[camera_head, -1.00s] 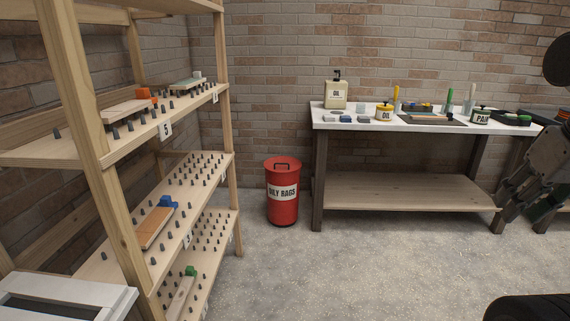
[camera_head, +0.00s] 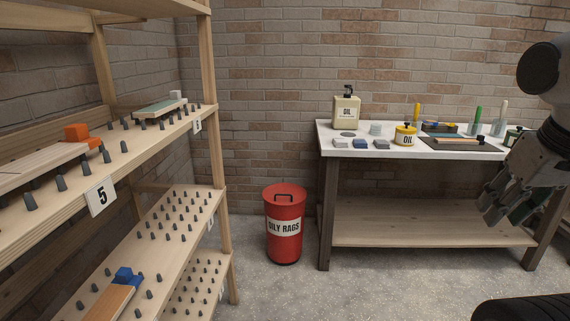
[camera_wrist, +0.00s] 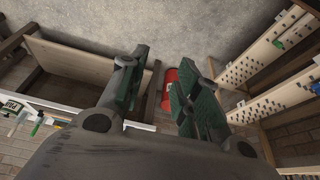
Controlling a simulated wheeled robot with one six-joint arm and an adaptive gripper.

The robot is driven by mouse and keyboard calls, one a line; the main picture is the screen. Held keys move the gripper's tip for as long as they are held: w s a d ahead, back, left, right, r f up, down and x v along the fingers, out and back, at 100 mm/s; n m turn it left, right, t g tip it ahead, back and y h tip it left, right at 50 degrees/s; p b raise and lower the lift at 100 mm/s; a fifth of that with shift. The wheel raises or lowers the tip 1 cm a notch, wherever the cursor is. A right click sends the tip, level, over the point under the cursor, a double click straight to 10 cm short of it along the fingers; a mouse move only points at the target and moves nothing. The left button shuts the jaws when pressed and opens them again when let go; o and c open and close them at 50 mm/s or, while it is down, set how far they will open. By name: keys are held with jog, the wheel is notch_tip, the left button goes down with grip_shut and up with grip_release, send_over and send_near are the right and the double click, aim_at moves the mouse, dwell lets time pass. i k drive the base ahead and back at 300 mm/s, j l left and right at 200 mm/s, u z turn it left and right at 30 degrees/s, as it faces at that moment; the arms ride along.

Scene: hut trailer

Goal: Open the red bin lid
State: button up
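The red bin (camera_head: 284,236) stands upright on the floor between the shelf rack and the workbench, with an "OILY RAGS" label. Its red lid (camera_head: 285,191) is closed, with a dark handle on top. In the wrist view the red bin (camera_wrist: 169,88) shows between and beyond my fingers, partly hidden by them. My gripper (camera_wrist: 152,85) is open and empty, its green-padded fingers apart. In the head view my gripper (camera_head: 500,215) hangs at the right, in front of the workbench and well away from the bin.
A wooden peg shelf rack (camera_head: 222,150) fills the left side. The concrete floor (camera_head: 370,292) in front of the bin is clear.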

aim_at(285, 189)
jog(key=i+u, duration=0.1)
jog(key=i, duration=0.9)
jog(key=i+u, duration=0.1)
jog(key=i, duration=0.9)
jog(key=i+l, duration=0.2)
jog(key=i, duration=0.8)
jog(key=j+u, duration=0.05)
